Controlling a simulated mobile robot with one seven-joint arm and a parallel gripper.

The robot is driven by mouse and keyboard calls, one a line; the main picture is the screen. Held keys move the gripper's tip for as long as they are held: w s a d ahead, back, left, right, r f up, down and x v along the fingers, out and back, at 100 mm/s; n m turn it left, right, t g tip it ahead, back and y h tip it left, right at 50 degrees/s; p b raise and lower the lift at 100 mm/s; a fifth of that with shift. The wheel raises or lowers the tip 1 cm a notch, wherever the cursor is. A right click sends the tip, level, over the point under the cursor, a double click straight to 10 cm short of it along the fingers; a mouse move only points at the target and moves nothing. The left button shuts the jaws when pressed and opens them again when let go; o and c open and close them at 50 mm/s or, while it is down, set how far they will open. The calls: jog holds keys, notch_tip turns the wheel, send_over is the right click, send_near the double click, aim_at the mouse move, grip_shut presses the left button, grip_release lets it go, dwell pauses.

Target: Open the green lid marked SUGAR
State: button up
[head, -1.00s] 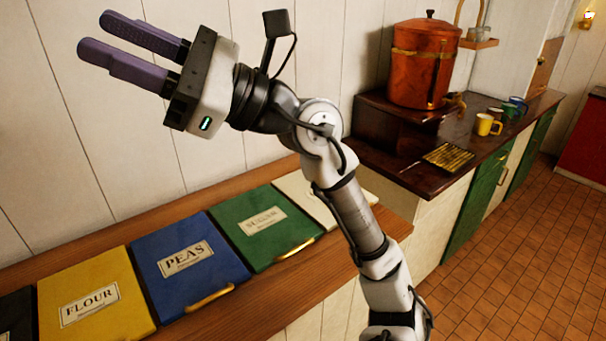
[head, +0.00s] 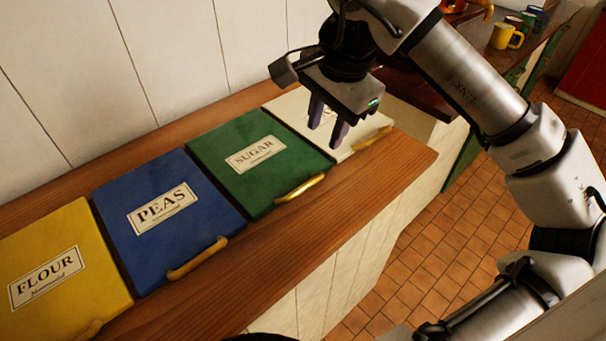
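The green lid marked SUGAR (head: 228,178) lies flat and shut in the wooden counter, between the blue and white lids. Its brass handle (head: 300,188) is on its front edge, at the right, and nothing touches it. My gripper (head: 327,129) points down over the white lid, to the right of the green lid and up from the handle in the picture. Its two purple fingers are apart with nothing between them. I cannot tell exactly how high the fingertips are above the white lid.
The blue PEAS lid (head: 130,240) and yellow FLOUR lid (head: 92,299) lie shut to the left. The white lid (head: 286,107) has its own brass handle (head: 372,139). The wooden counter edge (head: 345,215) is bare in front. Mugs (head: 506,36) stand on the dark counter behind.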

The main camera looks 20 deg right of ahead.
aim_at(310, 182)
jog(key=w+f+p, duration=0.1)
jog(key=f, duration=0.3)
jog(key=w+f+p, duration=0.1)
jog(key=f, duration=0.4)
jog(key=a+f+p, duration=0.1)
jog(key=f, duration=0.4)
jog(key=shift+w, duration=0.4)
grip_shut()
